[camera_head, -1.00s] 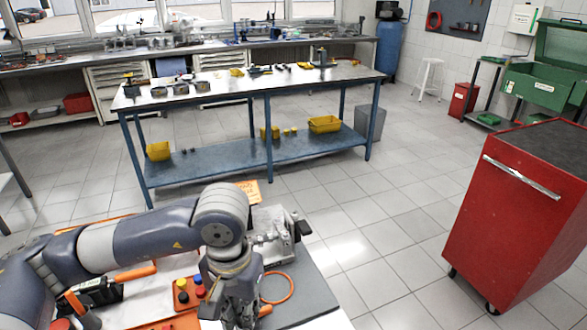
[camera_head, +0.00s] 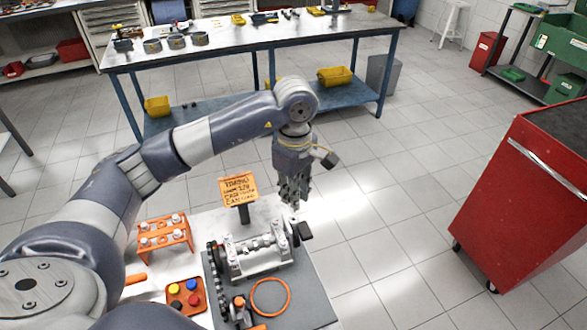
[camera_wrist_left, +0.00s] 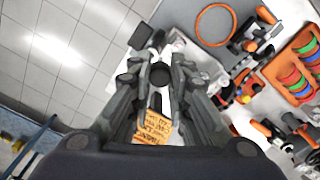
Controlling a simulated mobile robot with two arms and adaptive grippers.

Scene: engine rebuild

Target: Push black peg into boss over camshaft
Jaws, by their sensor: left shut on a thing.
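My left gripper (camera_head: 293,197) hangs with its fingers down, at the back right of the engine block (camera_head: 258,256). In the left wrist view, the gripper (camera_wrist_left: 160,72) is shut on a black peg (camera_wrist_left: 160,76), whose round dark end shows between the fingers. The silver camshaft (camera_head: 255,243) lies along the top of the block. The peg looks clear of the block, but the height between them is hard to judge. I cannot make out the boss over the camshaft. My right gripper is not in view.
An orange sign (camera_head: 238,187) stands behind the block. An orange rack (camera_head: 164,237) and a tray of coloured buttons (camera_head: 185,297) are to the left. An orange ring (camera_head: 270,296) lies on the grey mat (camera_head: 310,300). Open floor lies beyond the bench's right edge.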

